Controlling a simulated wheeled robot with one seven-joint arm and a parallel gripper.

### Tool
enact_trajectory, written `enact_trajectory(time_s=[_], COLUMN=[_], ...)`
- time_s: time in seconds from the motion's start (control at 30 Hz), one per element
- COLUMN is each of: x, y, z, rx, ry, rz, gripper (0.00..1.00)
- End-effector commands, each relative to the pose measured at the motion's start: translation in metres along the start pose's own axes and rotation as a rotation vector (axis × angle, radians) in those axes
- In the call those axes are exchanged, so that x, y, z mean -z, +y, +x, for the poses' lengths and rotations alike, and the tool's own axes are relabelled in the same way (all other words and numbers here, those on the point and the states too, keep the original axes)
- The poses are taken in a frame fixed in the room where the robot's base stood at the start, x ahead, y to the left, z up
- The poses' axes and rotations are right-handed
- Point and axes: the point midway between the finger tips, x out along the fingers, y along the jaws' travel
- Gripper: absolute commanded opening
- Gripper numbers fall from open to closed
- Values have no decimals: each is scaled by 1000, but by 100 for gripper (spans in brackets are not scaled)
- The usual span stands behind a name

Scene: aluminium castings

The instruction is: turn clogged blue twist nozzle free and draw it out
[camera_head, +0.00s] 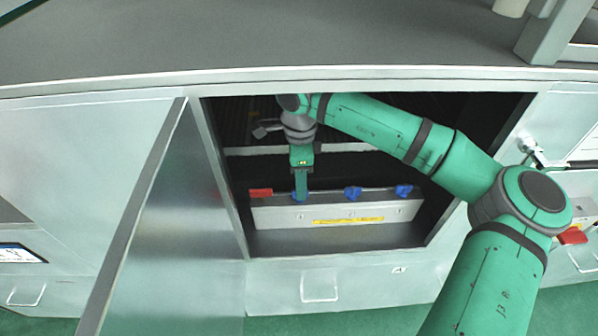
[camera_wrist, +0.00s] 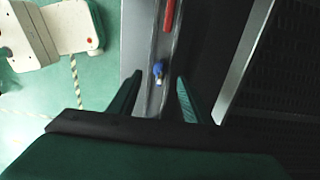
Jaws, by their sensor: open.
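Several blue twist nozzles sit along a grey bar inside the open cabinet. In the head view the left nozzle (camera_head: 299,196) is right at my gripper's tips, the middle nozzle (camera_head: 352,193) and the right nozzle (camera_head: 403,191) stand clear of it. My gripper (camera_head: 300,198) points down at the left nozzle. In the wrist view one blue nozzle (camera_wrist: 158,69) shows ahead of and between the spread fingers of my gripper (camera_wrist: 157,85), with a gap on both sides. The fingers are open and empty. I cannot tell which nozzle is clogged.
A red block (camera_head: 260,193) sits on the bar left of the left nozzle; a red piece also shows in the wrist view (camera_wrist: 169,14). The cabinet opening frames my arm, with an open door (camera_head: 160,220) at left. A yellow label (camera_head: 348,221) marks the bar's front.

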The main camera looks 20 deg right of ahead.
Motion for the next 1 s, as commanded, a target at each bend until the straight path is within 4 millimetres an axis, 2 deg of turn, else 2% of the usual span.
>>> enact_trajectory(time_s=[0.1,0.3,0.7,0.77,0.83,0.87,0.9,0.93,1.0], x=[0,-1,-1,-1,-1,-1,-1,-1,-1], y=[1,0,0,0,0,0,0,0,0], z=[18,39,46,46,46,45,45,45,45], rx=[-3,-1,0,0,0,0,0,0,0], ry=[-2,-3,-3,-3,-2,-2,-2,-2,-3], rz=[0,0,0,0,0,0,0,0,0], gripper=[45,45,45,33,16,16,16,44,45])
